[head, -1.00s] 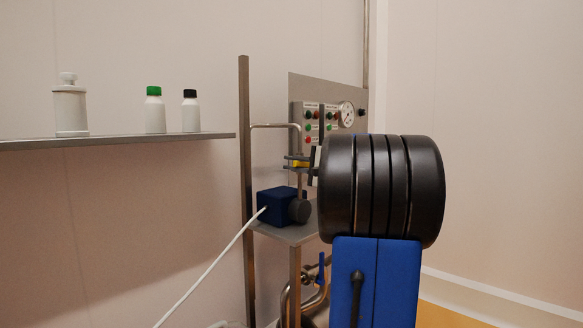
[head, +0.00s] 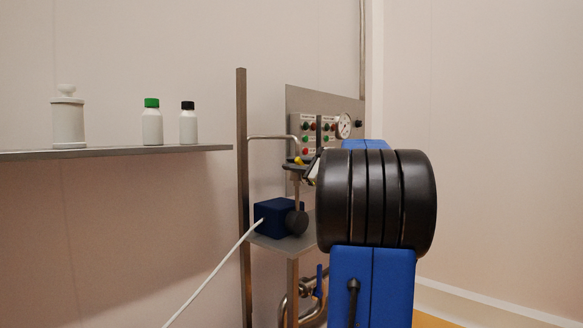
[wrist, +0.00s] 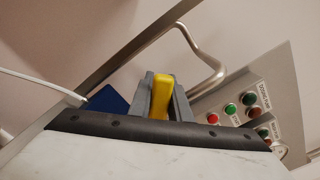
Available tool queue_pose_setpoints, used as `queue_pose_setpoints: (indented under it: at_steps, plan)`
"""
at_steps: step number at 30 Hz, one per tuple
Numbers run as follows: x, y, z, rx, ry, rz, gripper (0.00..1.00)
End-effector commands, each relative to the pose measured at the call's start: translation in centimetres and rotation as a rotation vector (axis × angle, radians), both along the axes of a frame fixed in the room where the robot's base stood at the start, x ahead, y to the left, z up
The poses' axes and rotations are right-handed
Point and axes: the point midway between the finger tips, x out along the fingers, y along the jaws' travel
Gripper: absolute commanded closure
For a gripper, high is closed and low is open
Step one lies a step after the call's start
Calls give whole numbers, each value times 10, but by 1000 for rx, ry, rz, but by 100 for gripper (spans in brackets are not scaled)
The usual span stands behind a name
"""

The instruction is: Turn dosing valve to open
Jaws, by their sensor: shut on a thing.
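The yellow dosing valve handle (wrist: 161,97) sits between my two grey fingers in the wrist view. My gripper (head: 298,167) is shut on it. In the head view only a small yellow tip of the handle (head: 298,160) shows, at the bent steel pipe (head: 275,138). The valve body is mostly hidden behind my gripper and my wrist. The gripper looks tilted in the head view, and the wrist view is strongly rolled against the panel and post.
A control panel (head: 312,116) with buttons and a gauge (head: 344,125) is behind the valve. A dark blue box (head: 274,216) with a white cable stands on a small steel shelf below. A steel post (head: 242,190) is close on the left. Bottles stand on the left wall shelf (head: 120,153).

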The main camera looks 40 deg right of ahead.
Motion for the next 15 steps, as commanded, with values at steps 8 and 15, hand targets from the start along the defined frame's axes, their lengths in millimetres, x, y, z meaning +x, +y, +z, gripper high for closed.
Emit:
queue_pose_setpoints:
  at_steps: [8,15]
  plan:
    - [0,-1,-1,13,3,-1,100]
    - [0,-1,-1,12,3,-1,71]
